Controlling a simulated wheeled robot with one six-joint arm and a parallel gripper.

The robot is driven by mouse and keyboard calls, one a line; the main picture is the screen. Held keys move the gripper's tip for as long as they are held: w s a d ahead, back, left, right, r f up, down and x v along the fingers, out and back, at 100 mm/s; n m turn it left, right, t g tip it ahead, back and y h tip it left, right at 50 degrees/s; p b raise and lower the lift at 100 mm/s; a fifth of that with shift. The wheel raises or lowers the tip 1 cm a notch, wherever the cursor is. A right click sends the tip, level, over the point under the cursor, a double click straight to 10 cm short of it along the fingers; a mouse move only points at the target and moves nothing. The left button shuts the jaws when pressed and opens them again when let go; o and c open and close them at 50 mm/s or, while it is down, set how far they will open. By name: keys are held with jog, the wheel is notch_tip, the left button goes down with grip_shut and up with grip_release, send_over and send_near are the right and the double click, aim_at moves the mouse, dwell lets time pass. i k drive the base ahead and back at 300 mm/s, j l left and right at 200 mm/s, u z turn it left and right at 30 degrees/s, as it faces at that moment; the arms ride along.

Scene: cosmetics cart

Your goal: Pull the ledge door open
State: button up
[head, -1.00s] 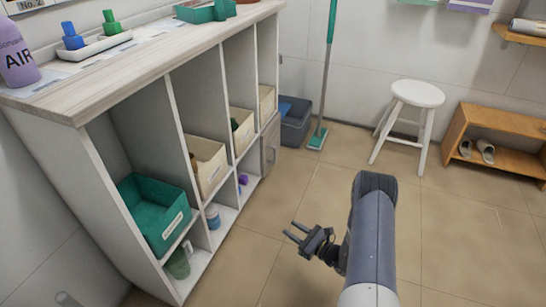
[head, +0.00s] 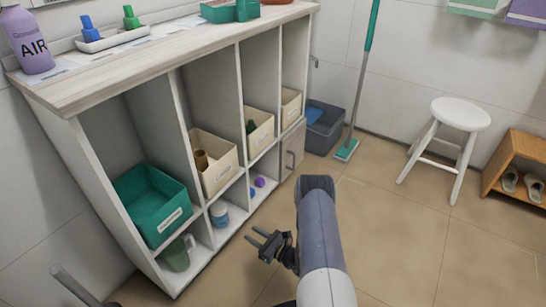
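The ledge (head: 140,66) is a white shelf unit with a pale wood top and open compartments. A small grey door (head: 291,152) with a bar handle (head: 290,163) closes the lower compartment at its far right end. The door looks shut. My gripper (head: 257,238) is low over the floor in front of the unit, nearer to me than the door and apart from it. Its two fingers are spread with nothing between them, and they point left toward the shelves.
A green bin (head: 150,204) and several cream bins (head: 214,162) sit in the compartments. A dark bucket (head: 324,128) and a mop (head: 349,148) stand beyond the door. A white stool (head: 460,114) and wooden shoe rack (head: 518,165) are at right. The floor between is clear.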

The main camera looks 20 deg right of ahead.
aim_at(292, 145)
jog(key=i+l+u, duration=0.1)
jog(key=l, duration=0.45)
jog(key=i+l+u, duration=0.1)
jog(key=l, duration=0.5)
jog(key=i+l+u, duration=0.1)
jog(key=l, duration=0.5)
jog(key=i+l+u, duration=0.15)
jog(key=l, duration=0.45)
jog(key=i+l, duration=0.35)
jog(key=l+u, duration=0.05)
